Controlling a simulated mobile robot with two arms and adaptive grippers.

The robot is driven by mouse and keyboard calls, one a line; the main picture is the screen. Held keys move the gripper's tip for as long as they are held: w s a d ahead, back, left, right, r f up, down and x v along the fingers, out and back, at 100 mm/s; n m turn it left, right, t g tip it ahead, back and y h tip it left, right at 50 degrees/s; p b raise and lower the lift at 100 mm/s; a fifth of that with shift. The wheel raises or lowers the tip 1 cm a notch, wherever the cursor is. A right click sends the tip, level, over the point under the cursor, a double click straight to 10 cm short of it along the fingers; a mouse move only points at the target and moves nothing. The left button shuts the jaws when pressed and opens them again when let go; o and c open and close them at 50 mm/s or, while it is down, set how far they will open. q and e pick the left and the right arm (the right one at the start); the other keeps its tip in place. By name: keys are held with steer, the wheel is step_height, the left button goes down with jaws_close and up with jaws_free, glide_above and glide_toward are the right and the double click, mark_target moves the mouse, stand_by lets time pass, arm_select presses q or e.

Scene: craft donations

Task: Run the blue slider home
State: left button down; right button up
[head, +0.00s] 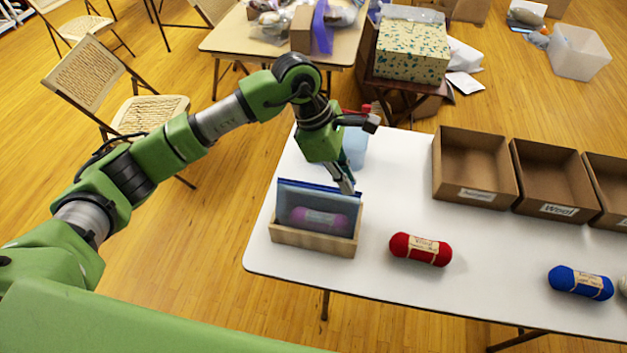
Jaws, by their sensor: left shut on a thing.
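A clear zip bag (318,200) with a blue strip along its top edge stands upright in a wooden holder (312,241) on the white table. A purple yarn skein (320,221) shows through the bag's front. My left gripper (346,188) reaches down from behind to the right end of the blue strip. Its fingers are shut there on the blue slider, which the fingertips mostly hide. I cannot make out whether the strip is sealed along its length. My right gripper is out of view.
A red yarn skein (420,249) and a blue one (580,283) lie on the table (480,262) to the right. Cardboard bins (474,168) line the back right. A pale blue container (355,147) stands behind my left gripper.

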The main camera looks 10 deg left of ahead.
arm_select(q)
steer(key=shift+d, duration=0.7)
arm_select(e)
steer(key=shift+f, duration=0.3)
arm_select(q)
steer(key=c, duration=2.1)
jaws_free()
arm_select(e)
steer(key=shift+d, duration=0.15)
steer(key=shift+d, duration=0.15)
arm_select(q)
steer(key=v, duration=1.2)
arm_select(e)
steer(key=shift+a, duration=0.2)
arm_select(q)
steer(key=shift+s, duration=0.1)
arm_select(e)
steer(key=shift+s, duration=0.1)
